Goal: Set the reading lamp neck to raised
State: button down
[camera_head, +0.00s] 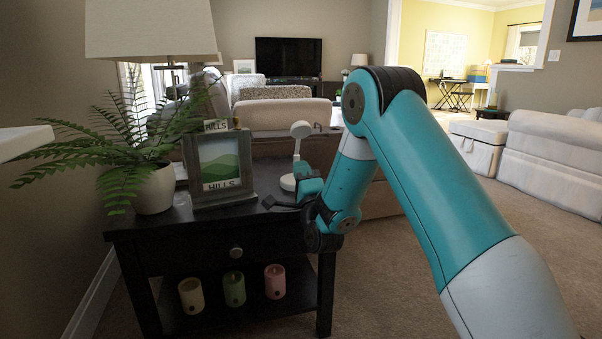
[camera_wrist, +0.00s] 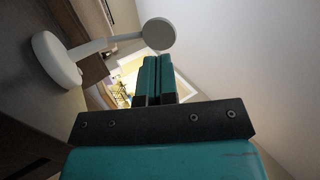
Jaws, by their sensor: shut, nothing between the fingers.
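The small white reading lamp (camera_head: 300,130) stands at the right end of the dark side table. Its neck rises steeply from the round base (camera_head: 287,183) to the round head. In the wrist view the lamp lies sideways, with its base (camera_wrist: 55,62) at left, its thin neck (camera_wrist: 97,47) across, and its head (camera_wrist: 159,33) just beyond my fingertips. My gripper (camera_wrist: 158,64) is shut and empty, its teal fingers together. In the head view my gripper (camera_head: 303,172) is beside the lamp's lower neck and partly covers the base. I cannot tell whether it touches the lamp.
The dark side table (camera_head: 180,238) also holds a framed picture (camera_head: 219,162), a potted fern (camera_head: 153,188) and a large shaded lamp (camera_head: 150,28). Several candles, including a green one (camera_head: 234,289), stand on its lower shelf. Open carpet (camera_head: 400,280) lies to the right.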

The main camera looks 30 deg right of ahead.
notch_tip(320, 180, down, 4)
jog(key=s+d+r+m+h+b, duration=0.1)
jog(key=d+m, duration=0.1)
jog(key=t+h+p, duration=0.1)
jog(key=p, duration=0.4)
send_near(299, 131)
jog(key=x, duration=0.7)
jog(key=shift+w+d+r, duration=0.1)
jog(key=shift+w+d, duration=0.05)
jog(key=shift+w, duration=0.1)
jog(key=shift+r+p, duration=0.1)
jog(key=shift+p, duration=0.35)
